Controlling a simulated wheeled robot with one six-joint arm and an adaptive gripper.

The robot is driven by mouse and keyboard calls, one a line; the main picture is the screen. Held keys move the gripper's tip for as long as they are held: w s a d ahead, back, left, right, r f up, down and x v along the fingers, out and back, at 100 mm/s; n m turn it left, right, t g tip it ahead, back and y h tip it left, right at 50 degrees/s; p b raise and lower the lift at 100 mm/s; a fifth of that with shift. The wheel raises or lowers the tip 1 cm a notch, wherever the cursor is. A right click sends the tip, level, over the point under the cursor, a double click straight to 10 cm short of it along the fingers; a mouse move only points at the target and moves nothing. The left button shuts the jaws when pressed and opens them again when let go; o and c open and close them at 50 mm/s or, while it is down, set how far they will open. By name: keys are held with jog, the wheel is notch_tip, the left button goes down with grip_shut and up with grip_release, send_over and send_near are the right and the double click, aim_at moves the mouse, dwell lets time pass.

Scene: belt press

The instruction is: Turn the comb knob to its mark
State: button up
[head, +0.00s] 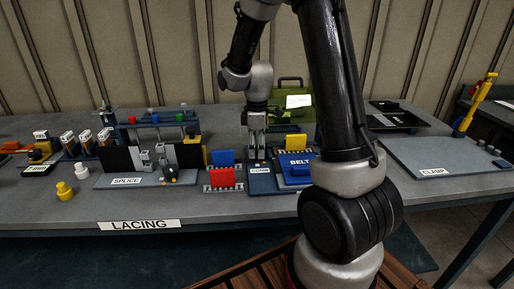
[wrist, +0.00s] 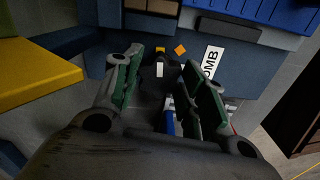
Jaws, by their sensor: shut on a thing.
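My gripper (head: 257,152) points down over the base marked COMB in the head view. In the wrist view my gripper (wrist: 163,64) has its two green-padded fingers closed around the dark comb knob (wrist: 159,86). A white pointer stripe (wrist: 160,70) shows on the knob between the fingertips. A small yellow-orange patch (wrist: 160,50) lies just beyond the stripe, roughly in line with it. An orange diamond (wrist: 180,50) lies a little to its right on the blue base. I cannot tell which is the mark. The fingers hide the knob in the head view.
The COMB label (wrist: 211,62) is right of the fingers. The blue BELT block (head: 297,168) stands close to the right of my gripper. Red and blue blocks (head: 222,177) stand to the left. The CLAMP plate (head: 445,157) is far right.

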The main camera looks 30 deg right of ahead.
jog(key=m, duration=0.9)
jog(key=shift+m, duration=0.3)
jog(key=m, duration=0.4)
jog(key=shift+a+m, duration=0.1)
jog(key=shift+m, duration=0.2)
jog(key=m, duration=0.4)
jog(key=shift+m, duration=0.4)
jog(key=o, duration=1)
jog(key=shift+r, duration=0.15)
